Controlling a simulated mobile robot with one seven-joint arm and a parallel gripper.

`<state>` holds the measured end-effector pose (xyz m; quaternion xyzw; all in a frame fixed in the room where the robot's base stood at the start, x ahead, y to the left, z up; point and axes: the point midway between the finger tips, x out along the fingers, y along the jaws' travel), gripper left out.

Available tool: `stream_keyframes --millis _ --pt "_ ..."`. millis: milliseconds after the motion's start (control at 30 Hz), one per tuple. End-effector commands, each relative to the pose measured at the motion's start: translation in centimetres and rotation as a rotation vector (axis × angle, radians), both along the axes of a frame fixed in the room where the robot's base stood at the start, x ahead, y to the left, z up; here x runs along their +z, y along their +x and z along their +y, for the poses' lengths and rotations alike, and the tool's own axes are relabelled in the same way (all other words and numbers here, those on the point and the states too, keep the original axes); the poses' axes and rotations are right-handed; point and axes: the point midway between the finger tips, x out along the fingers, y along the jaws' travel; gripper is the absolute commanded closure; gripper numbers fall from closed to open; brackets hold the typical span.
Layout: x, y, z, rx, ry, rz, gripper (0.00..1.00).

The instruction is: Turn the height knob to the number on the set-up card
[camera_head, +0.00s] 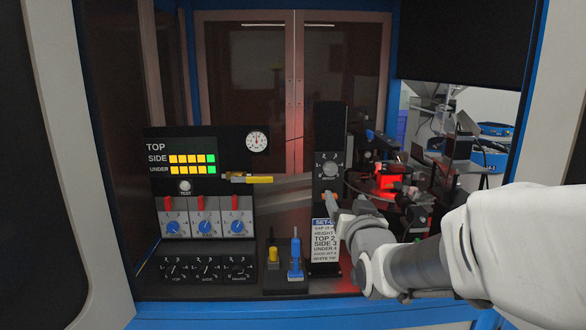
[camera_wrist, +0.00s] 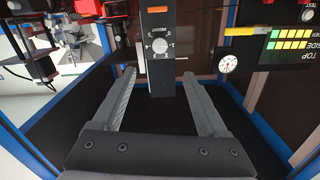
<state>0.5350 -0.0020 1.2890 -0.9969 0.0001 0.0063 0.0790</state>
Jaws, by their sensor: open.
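The height knob (camera_head: 329,170) is a round light dial on a tall black post, with small marks around it. In the wrist view the knob (camera_wrist: 160,46) appears upside down, beyond my fingertips. My gripper (camera_wrist: 159,76) is open and empty, its two fingers apart on either side of the post's line of sight. In the head view my gripper (camera_head: 338,203) is just below the knob and in front of the post. The set-up card (camera_head: 324,247) is below; it reads HEIGHT, TOP 2, SIDE 3, UNDER 4. The number after HEIGHT is not readable; my arm covers the card's right edge.
Left stands a black panel with yellow and green lamps (camera_head: 192,165), three blue dials (camera_head: 204,226) with red levers and a dial gauge (camera_head: 257,141). A yellow-handled tool (camera_head: 250,179) and a stand with blue and yellow tools (camera_head: 295,262) are near. A red-lit device (camera_head: 390,180) stands right.

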Motion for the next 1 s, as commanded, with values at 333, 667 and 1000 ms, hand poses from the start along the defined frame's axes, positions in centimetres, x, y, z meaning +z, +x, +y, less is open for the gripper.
stream_keyframes --millis 333,667,1000 --pt "0.2 2.4 0.0 -0.001 -0.001 -0.012 0.24" --pt "0.2 7.7 0.0 -0.001 -0.002 -0.011 0.24" --pt "0.2 13.2 -0.1 -0.002 -0.001 -0.011 0.24"
